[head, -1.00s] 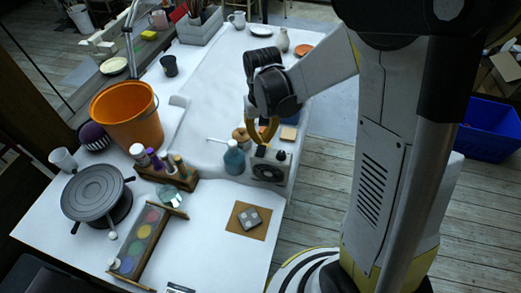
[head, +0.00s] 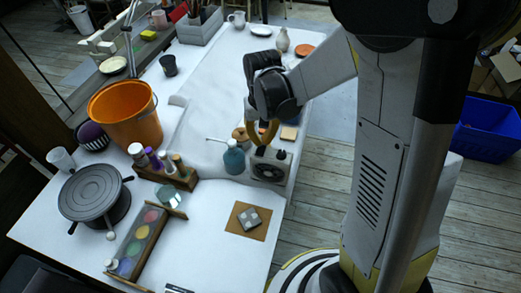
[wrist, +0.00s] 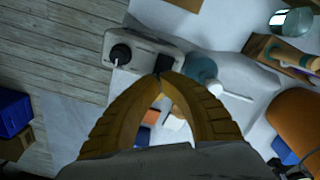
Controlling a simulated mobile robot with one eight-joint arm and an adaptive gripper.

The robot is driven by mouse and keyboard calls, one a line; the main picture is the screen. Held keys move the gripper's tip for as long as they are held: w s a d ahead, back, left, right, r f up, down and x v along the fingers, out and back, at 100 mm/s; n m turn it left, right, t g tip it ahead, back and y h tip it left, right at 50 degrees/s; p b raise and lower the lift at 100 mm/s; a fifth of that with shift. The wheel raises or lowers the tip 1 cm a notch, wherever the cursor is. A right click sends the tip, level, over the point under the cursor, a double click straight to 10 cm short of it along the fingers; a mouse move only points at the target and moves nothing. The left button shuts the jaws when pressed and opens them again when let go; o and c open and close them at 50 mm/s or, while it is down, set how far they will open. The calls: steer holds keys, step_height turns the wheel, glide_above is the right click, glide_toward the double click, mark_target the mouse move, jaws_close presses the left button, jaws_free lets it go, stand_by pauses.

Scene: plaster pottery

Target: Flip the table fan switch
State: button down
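The table fan (head: 267,170) is a small pale box with a round dark grille, standing near the table's right edge. In the wrist view I look down on its pale top (wrist: 141,51), which carries a round black knob (wrist: 121,54) at the left. A small dark piece (wrist: 164,62), perhaps the switch, shows at the right end, at my fingertips. My gripper (head: 262,144) points down over the fan. In the wrist view its yellow fingers (wrist: 160,78) come together at the tips, with nothing visibly held. I cannot tell whether the tips touch the fan.
A blue-grey bottle (head: 234,158) stands close left of the fan. A wooden rack of bottles (head: 178,178) is farther left. An orange bucket (head: 126,116) and a dark turntable (head: 92,192) stand on the left. A brown card with a palette (head: 248,219) lies in front.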

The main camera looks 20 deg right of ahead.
mark_target(262, 147)
steer(key=shift+f+b, duration=0.9)
steer(key=shift+f, duration=0.2)
stand_by(0.3)
steer(key=shift+r, duration=0.1)
steer(key=shift+r+p, duration=2.55)
steer(key=shift+r, duration=0.9)
steer(key=shift+s+r, duration=0.15)
steer(key=shift+r, duration=0.25)
steer(key=s+r+n+t+b, duration=0.1)
steer(key=s+r+t+b, duration=0.3)
steer(key=s+r+t, duration=0.3)
steer(key=s+r, duration=0.2)
steer(key=s, duration=0.3)
steer(key=shift+s+r, duration=0.2)
steer(key=shift+r, duration=0.05)
